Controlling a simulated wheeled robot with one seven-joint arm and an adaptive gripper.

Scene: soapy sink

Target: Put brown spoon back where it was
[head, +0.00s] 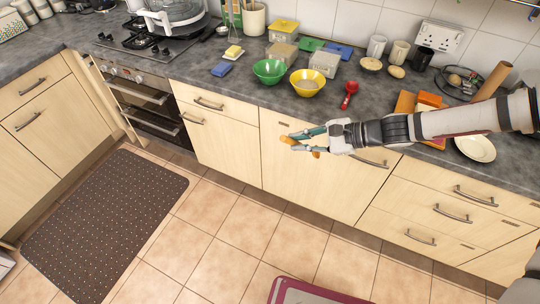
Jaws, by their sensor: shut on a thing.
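My gripper (294,140) is in the head view, held out in front of the light wood cabinet doors, beyond the counter's front edge. It is shut on a small orange-brown thing, which I take to be the brown spoon (316,154). Parts of it show beside the fingers; the rest is hidden by them, so its full shape and tilt are unclear. A red spoon (349,93) lies on the counter behind my gripper.
On the grey counter (235,92) stand a green bowl (269,71), a yellow bowl (307,83), clear containers (324,63) and mugs (399,52). Orange items (429,101) and a cream plate (475,148) lie at the right. A dark mat (105,215) covers floor at the left.

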